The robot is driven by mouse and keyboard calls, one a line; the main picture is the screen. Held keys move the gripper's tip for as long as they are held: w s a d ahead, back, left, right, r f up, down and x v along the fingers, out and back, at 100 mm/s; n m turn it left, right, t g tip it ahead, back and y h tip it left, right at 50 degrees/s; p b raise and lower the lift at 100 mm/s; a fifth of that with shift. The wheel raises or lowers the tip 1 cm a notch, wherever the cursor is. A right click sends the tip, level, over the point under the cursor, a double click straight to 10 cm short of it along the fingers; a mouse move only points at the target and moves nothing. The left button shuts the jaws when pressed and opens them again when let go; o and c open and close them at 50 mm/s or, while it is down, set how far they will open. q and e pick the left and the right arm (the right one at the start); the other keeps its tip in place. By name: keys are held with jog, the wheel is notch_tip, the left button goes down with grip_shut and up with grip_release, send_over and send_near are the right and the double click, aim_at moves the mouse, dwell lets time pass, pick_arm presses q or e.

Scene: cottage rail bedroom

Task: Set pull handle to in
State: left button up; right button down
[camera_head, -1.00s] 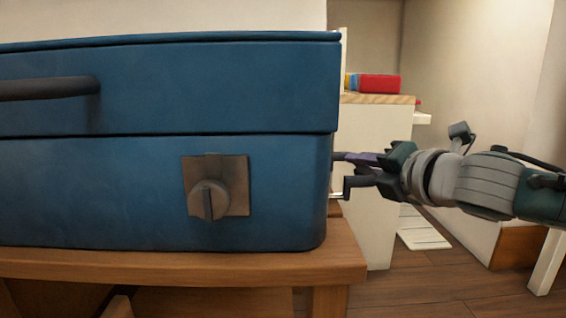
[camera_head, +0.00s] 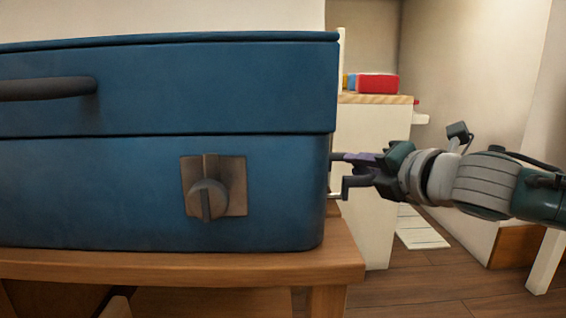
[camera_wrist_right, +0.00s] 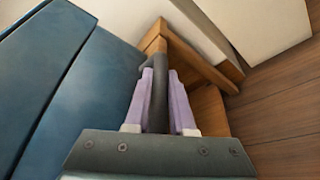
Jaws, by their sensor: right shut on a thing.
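A blue suitcase (camera_head: 130,190) fills the left of the head view and stands on a wooden stand. The pull handle (camera_wrist_right: 157,80) is a dark bar beside the suitcase's right side, seen in the right wrist view. Its dark grip also shows in the head view (camera_head: 357,182), standing out a short way from the suitcase. My right gripper (camera_wrist_right: 160,90) is shut on the pull handle, with a lilac finger on each side of the bar. My left gripper is not in view.
The wooden stand (camera_head: 180,265) runs under the suitcase. A dark carry handle (camera_head: 45,88) and a brown plate with a round knob (camera_head: 207,200) are on its front. A white cabinet (camera_head: 372,185) holding a red box (camera_head: 378,84) stands behind my right gripper.

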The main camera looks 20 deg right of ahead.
jog(key=shift+a, duration=0.2)
jog(key=a, duration=0.1)
jog(key=w+a, duration=0.1)
jog(key=a, duration=0.1)
jog(key=shift+a+p, duration=0.25)
jog(key=shift+p, duration=0.15)
jog(key=c, duration=1.2)
grip_release()
jog(key=o, duration=0.4)
jog(key=shift+w+a, duration=0.15)
jog(key=shift+a, duration=0.05)
jog(key=shift+o, duration=0.2)
jog(key=shift+d, duration=0.1)
